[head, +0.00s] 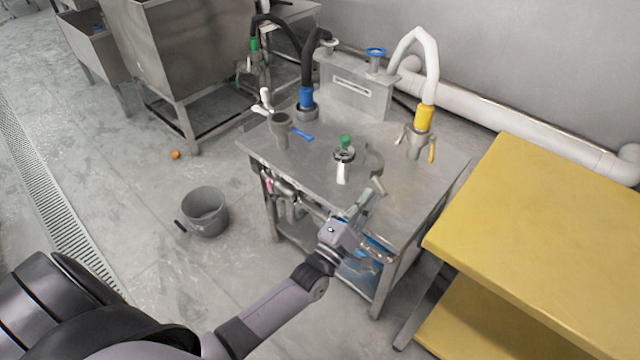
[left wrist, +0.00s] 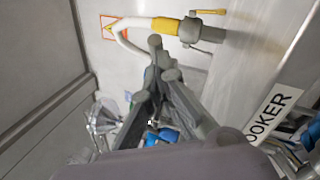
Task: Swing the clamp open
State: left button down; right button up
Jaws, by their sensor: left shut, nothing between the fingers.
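A grey curved piece (head: 375,158), which looks like the clamp, stands on the steel table (head: 310,185) beside a small silver fitting with a green top (head: 345,152). I cannot tell from this distance how far it is swung. My left gripper (head: 377,186) is shut and empty, its tips just in front of the curved piece at the near side of the table. I cannot tell whether they touch. The left wrist view shows the dark fingers (left wrist: 157,58) close together; I cannot make out the clamp there. My right gripper is not in view.
A white hose with a yellow collar (head: 424,118) stands at the back right and also shows in the left wrist view (left wrist: 165,26). A black hose with a blue collar (head: 306,97) stands behind. A yellow table (head: 545,205) is on the right, a grey bucket (head: 206,211) on the floor.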

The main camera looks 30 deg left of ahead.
pick_arm(q)
jog(key=n+y, duration=0.1)
jog(key=d+n+y, duration=0.1)
jog(key=y, duration=0.1)
jog(key=shift+w+d, duration=0.25)
jog(key=shift+w, duration=0.05)
jog(key=shift+w+d+y, duration=0.15)
jog(key=shift+y, duration=0.65)
jog(key=shift+w+d, duration=0.1)
jog(key=shift+d, duration=0.1)
jog(key=shift+w+d+b, duration=0.3)
jog(key=shift+d, duration=0.05)
jog(key=shift+w+d, duration=0.15)
jog(key=shift+d, duration=0.1)
jog(key=shift+w+d+b, duration=0.45)
jog(key=shift+w+d, duration=0.15)
jog(key=shift+d, duration=0.05)
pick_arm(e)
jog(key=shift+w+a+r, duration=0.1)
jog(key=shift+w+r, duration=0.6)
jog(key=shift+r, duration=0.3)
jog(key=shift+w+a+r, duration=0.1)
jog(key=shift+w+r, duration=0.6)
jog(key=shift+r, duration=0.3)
pick_arm(q)
jog(key=shift+f, duration=0.1)
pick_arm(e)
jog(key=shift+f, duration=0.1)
